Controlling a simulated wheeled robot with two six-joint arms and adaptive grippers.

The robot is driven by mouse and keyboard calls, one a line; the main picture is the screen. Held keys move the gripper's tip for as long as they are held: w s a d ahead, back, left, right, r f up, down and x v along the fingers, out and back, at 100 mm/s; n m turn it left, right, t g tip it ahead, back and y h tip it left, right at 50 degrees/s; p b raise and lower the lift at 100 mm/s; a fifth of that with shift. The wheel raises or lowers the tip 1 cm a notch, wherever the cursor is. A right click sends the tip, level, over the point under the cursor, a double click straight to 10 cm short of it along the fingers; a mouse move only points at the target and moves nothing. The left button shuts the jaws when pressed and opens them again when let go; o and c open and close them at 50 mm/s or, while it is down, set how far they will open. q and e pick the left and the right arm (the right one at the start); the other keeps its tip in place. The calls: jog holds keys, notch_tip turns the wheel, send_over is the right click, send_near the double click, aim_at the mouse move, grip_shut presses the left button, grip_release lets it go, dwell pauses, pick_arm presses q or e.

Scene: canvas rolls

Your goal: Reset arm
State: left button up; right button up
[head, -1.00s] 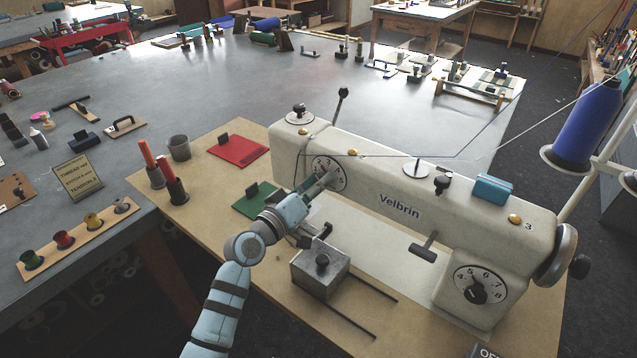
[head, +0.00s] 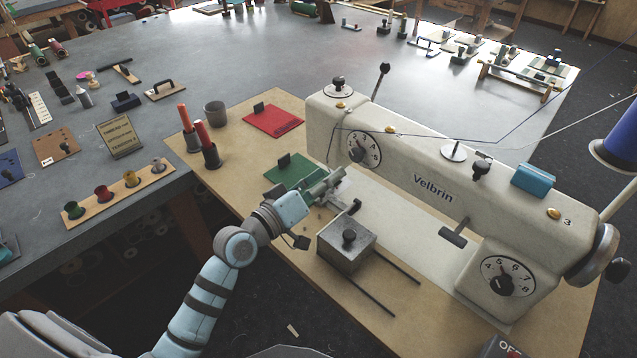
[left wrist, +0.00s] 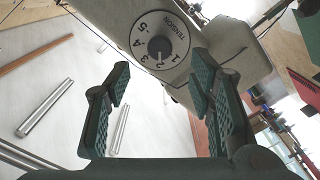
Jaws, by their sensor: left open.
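My left arm comes in from the lower left in the head view. My left gripper (head: 330,184) hangs in front of the left end of the white sewing machine (head: 470,205), beside the tension dial (head: 365,150) and apart from it. In the left wrist view the two green-padded fingers (left wrist: 158,95) are spread with nothing between them. The tension dial (left wrist: 160,40) shows beyond the fingertips there. My right gripper is not in view.
A metal block with a black knob (head: 347,243) sits on the wooden board just below my gripper. Green (head: 292,173) and red (head: 273,121) plates, a grey cup (head: 215,113) and a spool rack (head: 120,192) stand to the left. The grey table behind has free room.

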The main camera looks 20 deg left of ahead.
pick_arm(q)
jog(key=v, duration=0.3)
jog(key=shift+s, duration=0.1)
